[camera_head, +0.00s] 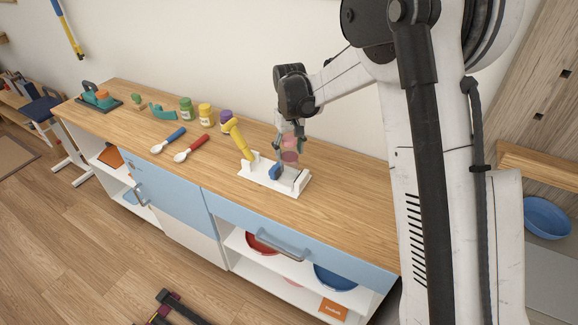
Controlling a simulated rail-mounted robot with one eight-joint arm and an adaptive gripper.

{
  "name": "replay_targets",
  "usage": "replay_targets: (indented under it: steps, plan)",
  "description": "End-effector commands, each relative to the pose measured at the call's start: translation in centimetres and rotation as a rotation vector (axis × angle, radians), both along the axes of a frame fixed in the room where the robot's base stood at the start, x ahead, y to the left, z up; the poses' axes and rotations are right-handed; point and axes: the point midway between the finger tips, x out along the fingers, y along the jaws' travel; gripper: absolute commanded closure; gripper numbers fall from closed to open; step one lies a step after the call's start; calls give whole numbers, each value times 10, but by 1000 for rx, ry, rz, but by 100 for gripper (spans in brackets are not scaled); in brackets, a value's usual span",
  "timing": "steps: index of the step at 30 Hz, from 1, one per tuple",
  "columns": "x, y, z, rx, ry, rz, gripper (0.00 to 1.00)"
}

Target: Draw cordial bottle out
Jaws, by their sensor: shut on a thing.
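A small translucent pink-red bottle, which looks like the cordial bottle (290,156), stands between the fingers of my gripper (289,146). My gripper points down and is shut on it, over the back right part of a white stand (289,184). The fingers hide part of the bottle. I cannot tell whether its bottom touches the stand. The stand carries a yellow handle (238,139) leaning up to the left and a small blue part (275,172) in front of the bottle.
The wooden counter (340,213) is clear to the right of the stand. To the left lie a red spoon (194,148) and a blue spoon (168,140). Behind them stand green (186,108), yellow (205,114) and purple-lidded (226,119) jars. A drawer handle (275,246) juts from the front.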

Motion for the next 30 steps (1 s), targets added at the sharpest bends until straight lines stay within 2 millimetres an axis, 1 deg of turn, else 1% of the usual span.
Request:
replay_targets:
  steps: [21,30]
  plan:
    - [0,0,32,0,0,0,84]
    - [0,0,42,0,0,0,84]
